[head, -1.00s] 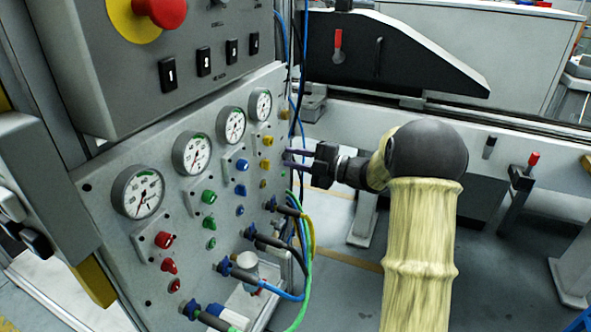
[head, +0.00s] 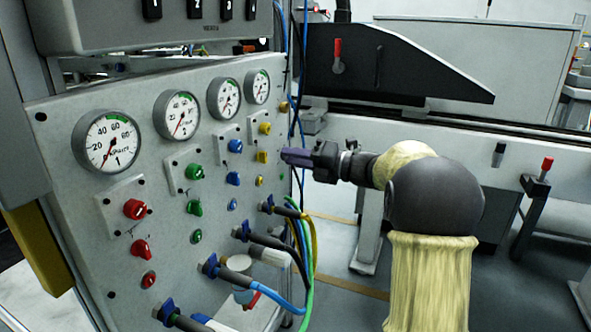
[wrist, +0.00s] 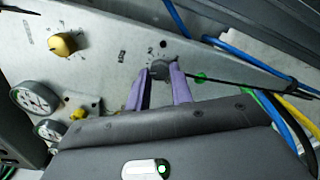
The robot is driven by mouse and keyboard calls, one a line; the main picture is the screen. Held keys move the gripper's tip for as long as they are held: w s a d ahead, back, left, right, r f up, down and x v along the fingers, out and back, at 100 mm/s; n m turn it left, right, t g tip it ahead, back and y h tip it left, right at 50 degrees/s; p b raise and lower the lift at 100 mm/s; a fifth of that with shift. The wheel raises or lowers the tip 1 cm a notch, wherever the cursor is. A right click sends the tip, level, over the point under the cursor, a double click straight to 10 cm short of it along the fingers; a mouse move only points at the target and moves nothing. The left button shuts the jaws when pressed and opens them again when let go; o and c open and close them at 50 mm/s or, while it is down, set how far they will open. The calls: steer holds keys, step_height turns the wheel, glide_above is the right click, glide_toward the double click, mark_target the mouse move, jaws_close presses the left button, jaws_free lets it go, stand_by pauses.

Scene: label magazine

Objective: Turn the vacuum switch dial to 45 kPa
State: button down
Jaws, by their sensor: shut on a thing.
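In the wrist view, a small dark grey dial (wrist: 160,69) sits on the panel with printed marks around it, a "2" among them. I take it to be the vacuum switch dial; its kPa setting is too small to read. My gripper (wrist: 165,82) has its two purple fingers on either side of the dial, shut on it. In the head view, my gripper (head: 290,157) is at the right edge of the grey panel (head: 75,170). The dial is hidden there behind the fingers.
A yellow knob (wrist: 63,43) and a green lamp (wrist: 200,77) are near the dial. Round gauges (head: 109,142) line the panel's top. Blue, green and yellow hoses (head: 307,240) hang below my gripper. Open floor lies right of them.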

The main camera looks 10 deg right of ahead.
steer(key=shift+f+n, duration=0.1)
steer(key=shift+n, duration=0.3)
steer(key=c, duration=1.2)
jaws_free()
steer(key=shift+c, duration=0.2)
steer(key=shift+d, duration=0.15)
steer(key=p+v, duration=0.4)
steer(key=v, duration=1.3)
steer(key=shift+p, duration=0.4)
steer(key=shift+s, duration=0.1)
